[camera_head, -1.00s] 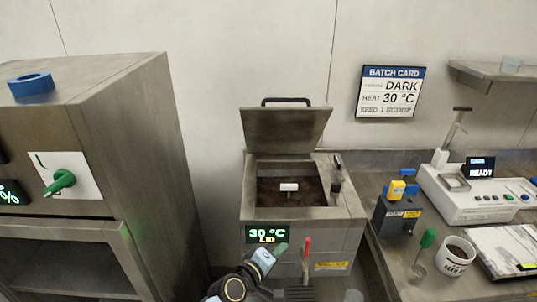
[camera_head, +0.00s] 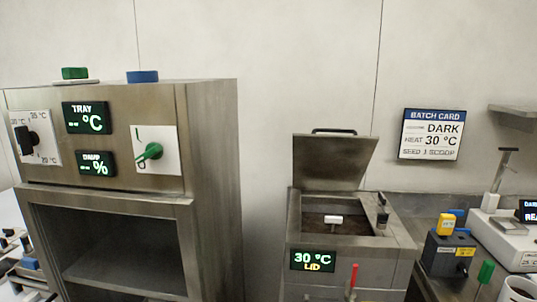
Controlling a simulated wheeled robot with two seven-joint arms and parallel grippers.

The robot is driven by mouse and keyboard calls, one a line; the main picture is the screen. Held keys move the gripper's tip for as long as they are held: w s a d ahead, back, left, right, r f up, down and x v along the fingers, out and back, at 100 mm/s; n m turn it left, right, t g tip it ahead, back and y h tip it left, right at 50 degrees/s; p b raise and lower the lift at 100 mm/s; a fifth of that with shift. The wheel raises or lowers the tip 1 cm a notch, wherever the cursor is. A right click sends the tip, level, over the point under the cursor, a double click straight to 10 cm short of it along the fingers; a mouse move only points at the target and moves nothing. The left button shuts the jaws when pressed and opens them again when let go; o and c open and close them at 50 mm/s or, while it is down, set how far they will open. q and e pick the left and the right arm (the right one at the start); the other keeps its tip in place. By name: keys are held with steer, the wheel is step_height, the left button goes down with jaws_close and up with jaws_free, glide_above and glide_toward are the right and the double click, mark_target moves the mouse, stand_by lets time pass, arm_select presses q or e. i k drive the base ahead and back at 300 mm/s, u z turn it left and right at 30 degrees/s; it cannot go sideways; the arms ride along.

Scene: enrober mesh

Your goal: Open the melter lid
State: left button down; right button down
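The melter (camera_head: 345,262) is a steel box right of centre in the head view. Its lid (camera_head: 334,163) stands raised and tilted back, with a dark handle (camera_head: 334,131) on its top edge. Dark brown contents and a white-topped piece (camera_head: 334,220) show inside the open top. A red lever (camera_head: 352,276) is on the melter's front. Neither of my grippers shows in the head view now.
A steel cabinet (camera_head: 217,160) with displays, knobs and an open front bay stands at left. A batch card (camera_head: 431,134) hangs on the wall. A yellow-and-dark device (camera_head: 447,250), a white machine (camera_head: 505,232) and a cup (camera_head: 518,289) crowd the right counter.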

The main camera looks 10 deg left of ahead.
mark_target(321, 162)
steer(key=u, duration=0.85)
steer(key=i, duration=0.75)
steer(key=z, duration=0.3)
